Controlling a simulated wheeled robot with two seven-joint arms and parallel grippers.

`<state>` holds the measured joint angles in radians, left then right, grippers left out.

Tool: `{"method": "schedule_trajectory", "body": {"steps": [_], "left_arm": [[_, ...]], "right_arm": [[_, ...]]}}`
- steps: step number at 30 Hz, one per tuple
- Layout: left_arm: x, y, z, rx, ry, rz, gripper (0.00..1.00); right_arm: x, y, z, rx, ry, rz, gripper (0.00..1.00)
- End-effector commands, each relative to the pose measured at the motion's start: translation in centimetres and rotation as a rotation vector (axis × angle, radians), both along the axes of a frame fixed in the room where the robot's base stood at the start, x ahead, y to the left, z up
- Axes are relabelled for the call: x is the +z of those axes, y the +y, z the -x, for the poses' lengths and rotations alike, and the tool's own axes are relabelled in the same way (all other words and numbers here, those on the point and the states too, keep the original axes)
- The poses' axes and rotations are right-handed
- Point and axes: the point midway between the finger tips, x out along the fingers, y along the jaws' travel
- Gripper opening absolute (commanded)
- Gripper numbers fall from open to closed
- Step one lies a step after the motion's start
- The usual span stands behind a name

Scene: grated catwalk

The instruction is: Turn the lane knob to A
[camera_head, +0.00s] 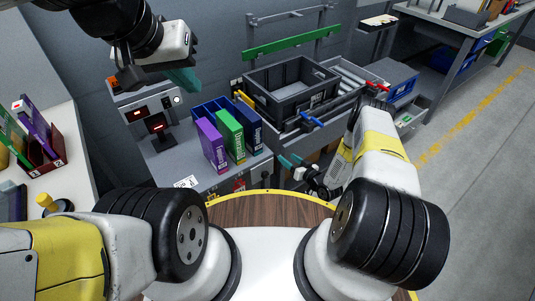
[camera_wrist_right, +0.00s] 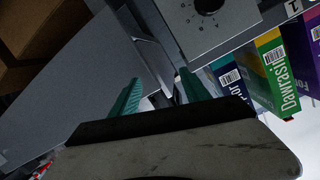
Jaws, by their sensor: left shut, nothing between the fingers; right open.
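The lane knob (camera_wrist_right: 208,4) is a black round dial on a grey panel (camera_wrist_right: 225,32), cut off by the top edge of the right wrist view. Small letters ring it, but its pointer setting is not readable. I cannot make the knob out clearly in the head view. My right gripper (camera_head: 296,166) is open, its teal fingers in front of the counter; in the right wrist view its fingers (camera_wrist_right: 160,92) are apart, empty, and below and left of the knob, not touching it. My left gripper (camera_head: 184,79) is shut and empty, raised above the device with red displays.
Purple (camera_head: 213,146), green (camera_head: 229,135) and blue boxes stand on the counter (camera_head: 178,168). A black crate (camera_head: 291,86) sits behind, beside a roller track. A side table (camera_head: 62,185) with a red bin is at left. Floor at right is clear.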

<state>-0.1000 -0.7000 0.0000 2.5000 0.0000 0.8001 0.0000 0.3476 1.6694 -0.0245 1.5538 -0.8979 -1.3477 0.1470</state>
Motion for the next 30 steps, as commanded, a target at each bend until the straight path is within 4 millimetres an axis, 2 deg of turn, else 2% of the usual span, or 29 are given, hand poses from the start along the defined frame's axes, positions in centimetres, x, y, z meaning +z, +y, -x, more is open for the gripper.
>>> {"method": "schedule_trajectory", "body": {"steps": [1,3,6,9,11,15,24,30], "left_arm": [[0.0,0.0,0.0,0.0,0.0,0.0,0.0],[0.0,0.0,0.0,0.0,0.0,0.0,0.0],[0.0,0.0,0.0,0.0,0.0,0.0,0.0],[0.0,0.0,0.0,0.0,0.0,0.0,0.0],[0.0,0.0,0.0,0.0,0.0,0.0,0.0],[0.0,0.0,0.0,0.0,0.0,0.0,0.0],[0.0,0.0,0.0,0.0,0.0,0.0,0.0],[0.0,0.0,0.0,0.0,0.0,0.0,0.0]], "right_arm": [[-2.1,1.1,2.5,0.005,-0.002,-0.052,0.55],[-3.8,2.3,5.3,0.01,-0.018,-0.117,0.55],[-5.2,3.7,8.4,0.011,-0.037,-0.194,0.55],[-5.8,4.5,10.4,0.011,-0.052,-0.244,0.55],[-6.1,4.8,11.1,0.01,-0.055,-0.26,0.55],[-6.1,5.6,10.8,0.012,-0.063,-0.272,0.55],[-6.1,8.3,7.0,0.012,-0.062,-0.27,0.55],[-6.1,9.4,5.5,0.011,-0.061,-0.27,0.55]]}}
